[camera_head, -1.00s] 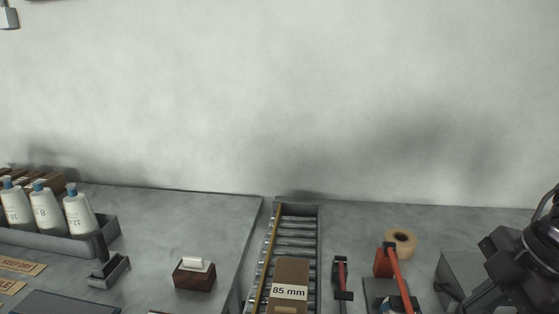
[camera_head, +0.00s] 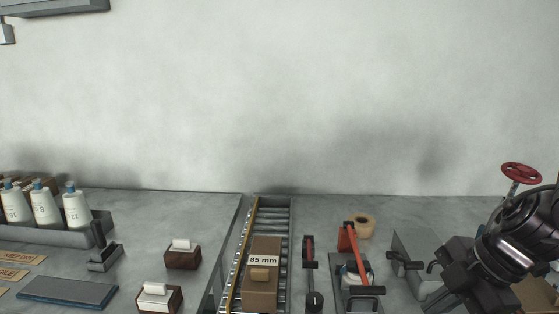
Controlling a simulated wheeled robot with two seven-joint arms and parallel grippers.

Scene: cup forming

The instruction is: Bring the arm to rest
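My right arm comes in at the right edge, dark and jointed. Its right gripper (camera_head: 455,282) is at the lower right, beside a grey bracket-like block; its fingertips are not clear, so I cannot tell whether it is open or shut. My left arm and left gripper do not show. A brown box (camera_head: 262,246) labelled "85 mm" sits on the roller conveyor (camera_head: 278,215) at the bottom middle, well left of the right arm.
White bottles (camera_head: 44,207) stand in a grey tray (camera_head: 60,236) at left. Small brown boxes (camera_head: 182,257), a blue-grey pad (camera_head: 68,291), a red-handled tool (camera_head: 355,255), a tape roll (camera_head: 362,226) and a red handwheel (camera_head: 521,174) are around.

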